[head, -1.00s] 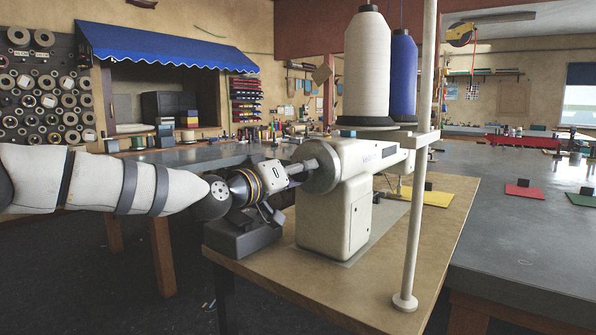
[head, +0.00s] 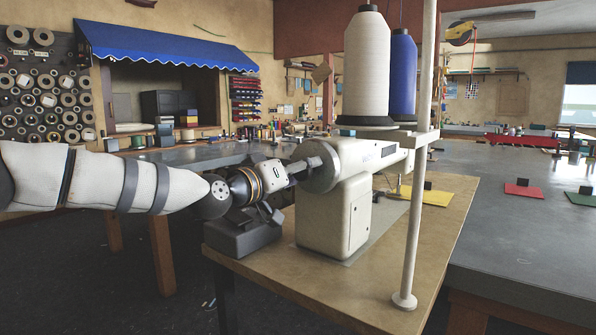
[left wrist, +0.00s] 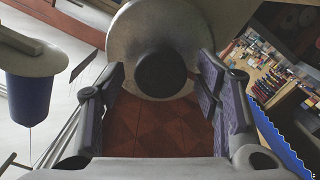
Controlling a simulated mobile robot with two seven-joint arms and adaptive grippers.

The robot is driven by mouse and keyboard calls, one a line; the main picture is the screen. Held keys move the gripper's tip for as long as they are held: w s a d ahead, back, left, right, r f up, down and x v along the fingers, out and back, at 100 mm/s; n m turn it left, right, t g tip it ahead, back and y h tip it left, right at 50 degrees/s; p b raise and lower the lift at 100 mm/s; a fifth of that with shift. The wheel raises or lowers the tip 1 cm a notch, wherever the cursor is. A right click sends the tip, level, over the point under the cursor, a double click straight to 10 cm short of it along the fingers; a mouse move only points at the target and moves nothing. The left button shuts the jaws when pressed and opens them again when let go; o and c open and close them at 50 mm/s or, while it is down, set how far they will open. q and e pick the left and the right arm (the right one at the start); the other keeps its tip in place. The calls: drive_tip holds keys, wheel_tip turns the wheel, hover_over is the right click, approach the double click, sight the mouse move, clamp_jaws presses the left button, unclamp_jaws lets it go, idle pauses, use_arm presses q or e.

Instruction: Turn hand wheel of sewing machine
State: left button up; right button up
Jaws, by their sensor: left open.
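The sewing machine (head: 335,215) is cream coloured and stands on a wooden table. Its hand wheel (head: 318,168) is a grey disc on the machine's left end. In the left wrist view the hand wheel (left wrist: 190,30) fills the top middle, with a dark round hub at its centre. My left gripper (head: 300,170) reaches the wheel from the left. In the left wrist view its two padded fingers (left wrist: 160,90) are apart, on either side of the hub. I cannot tell whether they touch the wheel. My right gripper is not in view.
A white thread cone (head: 366,65) and a blue one (head: 403,75) stand above the machine, beside a tall white pole (head: 415,210). A dark grey block (head: 243,236) sits under my left wrist on the wooden table (head: 350,290). The grey worktop (head: 520,245) at right has clear space.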

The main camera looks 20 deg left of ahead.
use_arm(q)
drive_tip(key=v, duration=1.2)
